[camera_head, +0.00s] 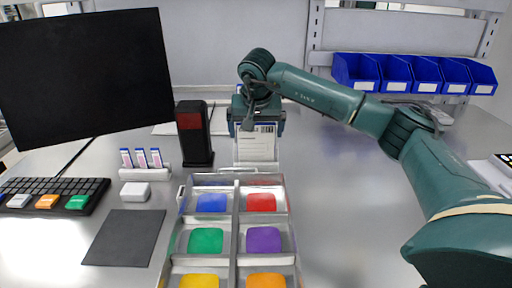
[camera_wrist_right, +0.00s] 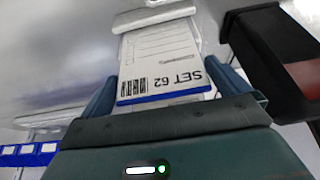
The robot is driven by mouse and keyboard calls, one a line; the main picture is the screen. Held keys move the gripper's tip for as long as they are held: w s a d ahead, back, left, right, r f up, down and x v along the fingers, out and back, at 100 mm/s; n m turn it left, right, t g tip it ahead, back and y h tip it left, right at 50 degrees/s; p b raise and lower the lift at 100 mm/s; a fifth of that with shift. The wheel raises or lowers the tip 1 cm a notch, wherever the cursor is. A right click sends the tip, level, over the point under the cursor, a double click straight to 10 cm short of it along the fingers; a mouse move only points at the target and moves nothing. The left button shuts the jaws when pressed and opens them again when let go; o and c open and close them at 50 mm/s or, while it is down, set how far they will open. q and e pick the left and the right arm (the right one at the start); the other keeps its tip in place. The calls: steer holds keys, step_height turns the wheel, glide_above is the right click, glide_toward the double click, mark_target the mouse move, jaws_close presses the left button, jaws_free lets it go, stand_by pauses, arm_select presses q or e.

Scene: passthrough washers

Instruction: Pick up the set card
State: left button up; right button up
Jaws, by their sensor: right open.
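The set card (camera_head: 256,148) is white with a blue edge and stands upright in a low holder behind the metal tray. In the right wrist view the set card (camera_wrist_right: 160,62) reads "SET 62" beside a barcode, with its blue edge towards me. My right gripper (camera_head: 256,124) is at the top of the card. In the right wrist view the fingers of my right gripper (camera_wrist_right: 165,92) are open, one on each side of the card, with gaps visible. My left gripper is not in view.
The metal tray (camera_head: 237,225) with coloured pads lies in front. A black and red device (camera_head: 194,135) stands close left of the card. A monitor (camera_head: 88,75), keyboard (camera_head: 50,196) and slide rack (camera_head: 145,171) are further left. Blue bins (camera_head: 412,75) hang at the back right.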

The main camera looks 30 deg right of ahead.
steer(key=shift+c, duration=0.2)
steer(key=c, duration=0.6)
